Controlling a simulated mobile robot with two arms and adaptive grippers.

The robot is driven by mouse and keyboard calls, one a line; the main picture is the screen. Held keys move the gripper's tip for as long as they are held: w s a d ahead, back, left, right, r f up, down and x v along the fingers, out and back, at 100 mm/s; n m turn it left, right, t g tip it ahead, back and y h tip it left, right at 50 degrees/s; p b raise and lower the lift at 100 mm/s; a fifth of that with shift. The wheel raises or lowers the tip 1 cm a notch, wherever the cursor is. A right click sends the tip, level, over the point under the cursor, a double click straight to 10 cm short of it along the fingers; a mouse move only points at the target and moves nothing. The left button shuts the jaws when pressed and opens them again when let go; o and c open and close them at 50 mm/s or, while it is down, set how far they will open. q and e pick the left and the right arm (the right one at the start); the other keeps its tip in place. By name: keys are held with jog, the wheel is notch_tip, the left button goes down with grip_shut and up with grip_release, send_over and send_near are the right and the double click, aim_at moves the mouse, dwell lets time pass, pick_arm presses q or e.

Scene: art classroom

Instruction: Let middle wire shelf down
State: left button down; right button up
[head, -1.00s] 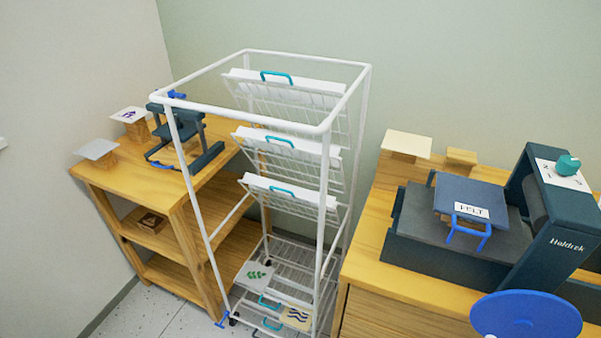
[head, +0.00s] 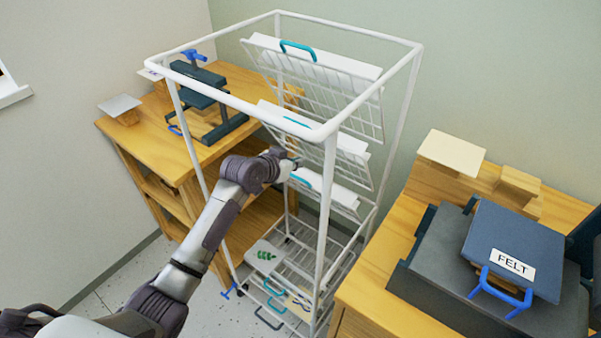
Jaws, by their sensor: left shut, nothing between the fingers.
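A white wire rack (head: 323,190) stands in the middle of the head view. Three of its wire shelves are tilted up, one above another: an upper one (head: 330,67), a middle one (head: 352,152) and a lower one (head: 337,192). Each has a teal handle at its upper edge. Lower shelves (head: 290,272) lie flat. My left gripper (head: 293,163) is shut and empty at the rack's open front, just below the middle raised shelf's handle (head: 296,122). Its fingertips are small, and I cannot tell whether they touch a shelf. My right gripper is out of view.
A wooden shelf unit (head: 150,145) with a dark press (head: 205,95) stands left of the rack. A wooden cabinet (head: 365,290) bearing a machine with a FELT-labelled block (head: 525,235) stands close on the right. Rack posts flank my arm. Floor shows at lower left.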

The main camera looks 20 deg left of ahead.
aim_at(299, 179)
pick_arm(q)
jog(key=x, duration=0.5)
jog(key=shift+w+d+f, duration=0.15)
jog(key=shift+w, duration=0.1)
jog(key=s+f, duration=0.1)
jog(key=s+a+f, duration=0.1)
jog(key=s, duration=0.1)
jog(key=shift+a+f+p, duration=0.1)
jog(key=shift+a+p, duration=0.05)
jog(key=shift+p, duration=0.2)
jog(key=shift+f, duration=0.15)
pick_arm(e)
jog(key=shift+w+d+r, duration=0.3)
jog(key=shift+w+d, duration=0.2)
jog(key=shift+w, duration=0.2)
pick_arm(q)
jog(key=shift+f, duration=0.1)
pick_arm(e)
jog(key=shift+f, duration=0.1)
